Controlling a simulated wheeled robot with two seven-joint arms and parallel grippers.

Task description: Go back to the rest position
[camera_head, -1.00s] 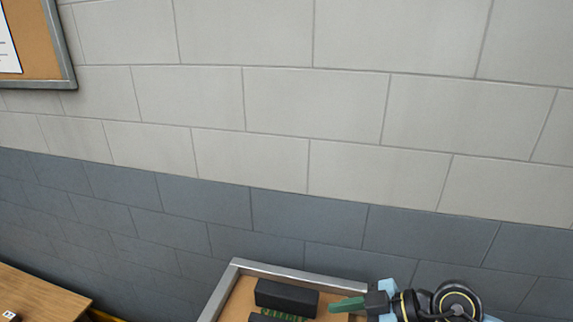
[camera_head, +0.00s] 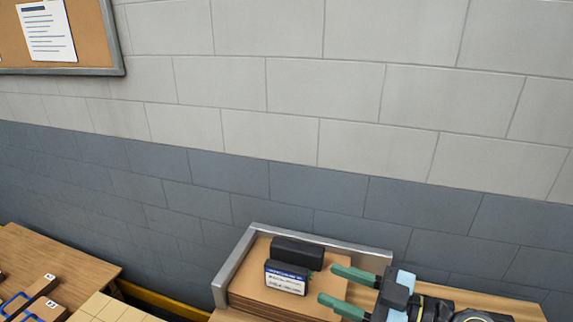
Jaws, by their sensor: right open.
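My right gripper (camera_head: 345,289) comes in from the lower right, its two green fingers apart and pointing left. It is empty, over the right part of a stack of brown flat sheets (camera_head: 258,252). A black block (camera_head: 297,252) and a dark blue box with a white label (camera_head: 287,278) lie on the stack, left of the fingertips and apart from them. My left gripper is not in view.
A grey metal corner rail (camera_head: 330,241) edges the stack at the back and left. A wooden table (camera_head: 55,258) at the lower left holds brown pieces (camera_head: 42,286) with white tags and blue outlines. Tan blocks (camera_head: 105,310) stand at the bottom. A block wall closes the back.

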